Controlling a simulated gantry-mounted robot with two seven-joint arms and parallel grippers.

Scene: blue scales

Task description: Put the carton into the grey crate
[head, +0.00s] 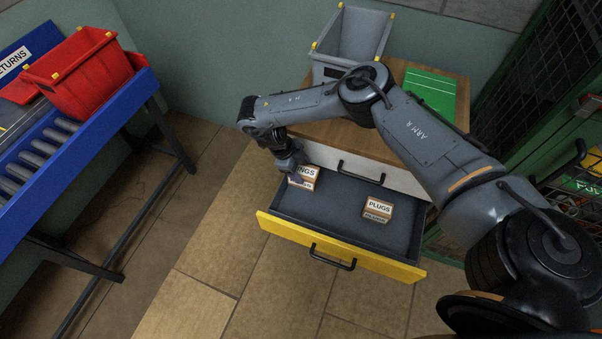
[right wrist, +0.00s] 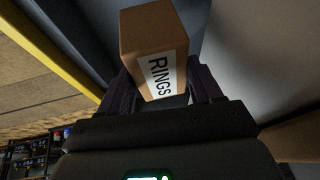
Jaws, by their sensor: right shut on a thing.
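A small brown carton labelled RINGS (head: 304,176) is at the left of the open yellow-fronted drawer (head: 340,248). My right gripper (head: 290,168) is shut on it, and its fingers partly cover it. In the right wrist view the carton (right wrist: 155,50) sits between the two fingers of my right gripper (right wrist: 160,92). I cannot tell whether the carton still touches the drawer floor. A second carton labelled PLUGS (head: 378,208) stands in the drawer to the right. The grey crate (head: 352,36) stands on the cabinet top behind my right arm. My left gripper is not in view.
A green board (head: 431,92) lies on the wooden cabinet top (head: 330,131) right of the crate. A closed white drawer (head: 384,174) is above the open one. A red bin (head: 80,77) sits on the blue roller conveyor (head: 84,140) at left. A green mesh cage stands at right.

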